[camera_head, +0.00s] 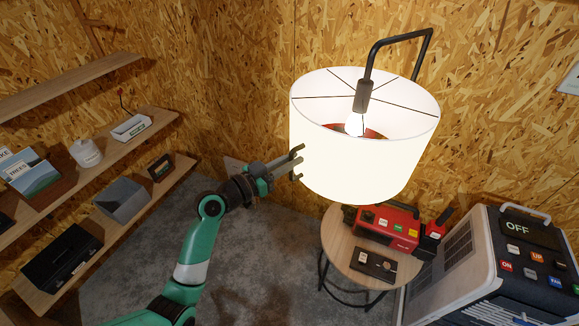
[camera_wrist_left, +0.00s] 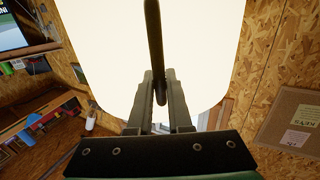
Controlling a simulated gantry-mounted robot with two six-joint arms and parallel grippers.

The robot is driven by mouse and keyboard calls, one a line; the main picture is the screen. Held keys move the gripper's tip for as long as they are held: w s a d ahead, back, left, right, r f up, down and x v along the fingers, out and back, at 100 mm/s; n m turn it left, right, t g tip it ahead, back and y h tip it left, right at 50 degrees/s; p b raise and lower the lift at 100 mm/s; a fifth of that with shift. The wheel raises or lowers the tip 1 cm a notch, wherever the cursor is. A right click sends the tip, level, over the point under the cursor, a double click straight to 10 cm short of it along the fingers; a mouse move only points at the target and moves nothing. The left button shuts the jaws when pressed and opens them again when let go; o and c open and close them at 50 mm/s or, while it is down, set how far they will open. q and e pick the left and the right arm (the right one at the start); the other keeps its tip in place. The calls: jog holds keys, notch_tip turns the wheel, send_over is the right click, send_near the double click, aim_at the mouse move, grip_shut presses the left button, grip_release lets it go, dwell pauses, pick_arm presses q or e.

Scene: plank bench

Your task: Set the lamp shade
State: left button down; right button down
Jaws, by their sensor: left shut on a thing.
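The lit white lamp shade (camera_head: 355,165) is a wide drum with thin dark spokes across its open top. It is high above the round table and looks about level. A black bent lamp arm (camera_head: 400,38) comes down to a dark socket (camera_head: 363,96), with a glowing bulb (camera_head: 355,124) inside the shade. The spokes converge near the socket; I cannot tell whether they touch it. My left gripper (camera_head: 297,162) is at the shade's left side. In the left wrist view its fingers (camera_wrist_left: 159,88) are shut on a dark bar (camera_wrist_left: 153,40) in front of the shade (camera_wrist_left: 105,45).
A round wooden table (camera_head: 340,243) below holds a red device (camera_head: 390,226) and a dark box (camera_head: 373,264). A large control unit (camera_head: 510,255) reading OFF stands at the right. Loaded wall shelves (camera_head: 115,150) line the left. Grey floor (camera_head: 255,260) lies open between.

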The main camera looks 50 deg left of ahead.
pick_arm(q)
jog(key=shift+a+f, duration=0.15)
jog(key=c, duration=1.2)
grip_release()
jog(key=o, duration=0.4)
jog(key=shift+w+a, duration=0.1)
jog(key=shift+a, duration=0.05)
jog(key=shift+c, duration=0.2)
jog(key=s+p, duration=0.4)
jog(key=s, duration=0.7)
jog(key=shift+s+d, duration=0.35)
